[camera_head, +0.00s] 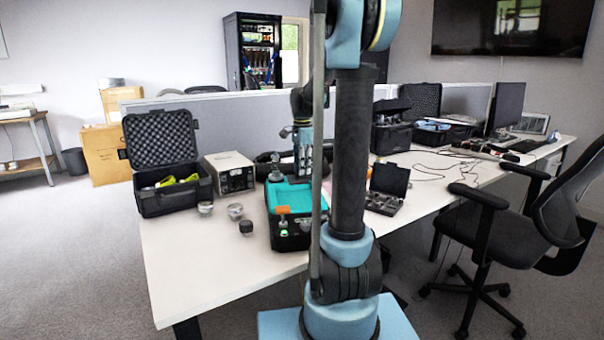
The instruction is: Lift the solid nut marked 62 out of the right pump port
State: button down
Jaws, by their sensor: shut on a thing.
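My gripper (303,172) points down over the back right part of a black case with a teal top (289,197). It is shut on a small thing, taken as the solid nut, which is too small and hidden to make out. The number 62 cannot be read. The pump and its right port cannot be told apart at this size. My own arm column hides the right edge of the case. An orange piece and small fittings show at the case's front.
An open black foam-lined case (173,200) and a grey instrument box (230,174) stand to the left. Small round parts (235,211) lie in front of them. A small open black case (388,188) is at right. The table's front left (200,270) is clear.

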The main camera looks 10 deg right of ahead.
notch_tip(320, 180, up, 14)
dwell(1.2)
jog(key=shift+f, duration=0.1)
